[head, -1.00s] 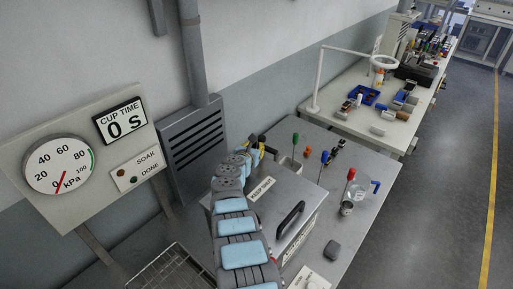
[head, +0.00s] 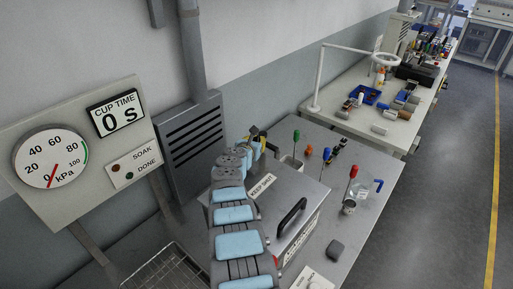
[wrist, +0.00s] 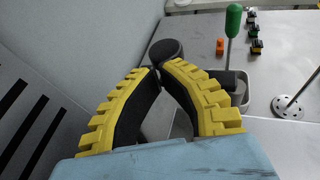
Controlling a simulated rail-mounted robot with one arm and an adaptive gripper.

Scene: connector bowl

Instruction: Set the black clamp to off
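My gripper (wrist: 158,69) has two black fingers with yellow ridged pads. In the wrist view their tips come together with almost no gap. A round black knob-like piece (wrist: 164,50), which may be the black clamp, shows right at or just beyond the tips; I cannot tell whether they touch it. The clamp's setting cannot be read. In the head view my gripper (head: 257,136) is small, above the back of the grey box marked KEEP SHUT (head: 283,226), partly hidden by my arm.
A green-handled tool (wrist: 233,25) stands in a grey holder (wrist: 235,85) right of my gripper. A black handle (head: 291,217) is on the box lid. A gauge panel (head: 105,178) reads near 0 kPa and CUP TIME 0 s. A red-handled tool (head: 353,172) stands farther right.

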